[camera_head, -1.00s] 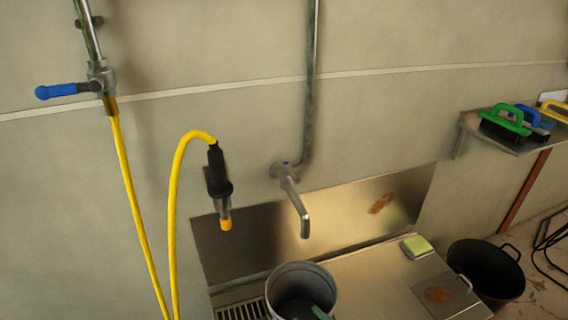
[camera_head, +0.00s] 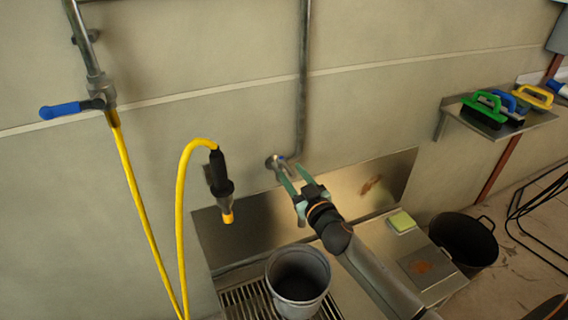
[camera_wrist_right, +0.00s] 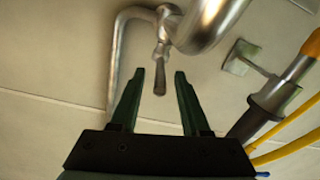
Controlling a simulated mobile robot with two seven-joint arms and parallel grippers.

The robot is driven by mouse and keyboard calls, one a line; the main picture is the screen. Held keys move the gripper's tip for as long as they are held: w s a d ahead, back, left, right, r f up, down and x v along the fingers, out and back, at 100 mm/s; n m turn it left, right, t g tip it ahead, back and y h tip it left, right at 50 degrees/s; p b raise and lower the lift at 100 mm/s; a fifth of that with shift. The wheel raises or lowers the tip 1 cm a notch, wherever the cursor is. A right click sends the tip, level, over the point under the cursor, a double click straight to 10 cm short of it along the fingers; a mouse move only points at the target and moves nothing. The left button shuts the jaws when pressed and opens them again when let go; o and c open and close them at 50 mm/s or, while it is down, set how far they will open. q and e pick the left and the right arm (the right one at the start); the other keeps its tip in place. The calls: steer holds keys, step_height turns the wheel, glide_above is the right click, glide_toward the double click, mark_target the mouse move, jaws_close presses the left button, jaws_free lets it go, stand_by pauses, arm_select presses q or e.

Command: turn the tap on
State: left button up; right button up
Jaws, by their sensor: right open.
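In the right wrist view, the tap's small lever (camera_wrist_right: 160,72) hangs from the tap body, in line with the gap between the open fingertips (camera_wrist_right: 159,78). I cannot tell if they touch it. The thick curved spout (camera_wrist_right: 212,22) is just above the right finger. My left gripper is not in view.
A yellow hose with a black nozzle (camera_head: 219,180) hangs left of the tap. A blue-handled valve (camera_head: 75,109) is at upper left. A grey bucket (camera_head: 298,279) stands on the grate below. A shelf (camera_head: 537,118) with brushes is at right.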

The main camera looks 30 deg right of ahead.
mark_target(283, 160)
steer(key=shift+w, duration=2.6)
jaws_close()
steer(key=shift+d, duration=0.15)
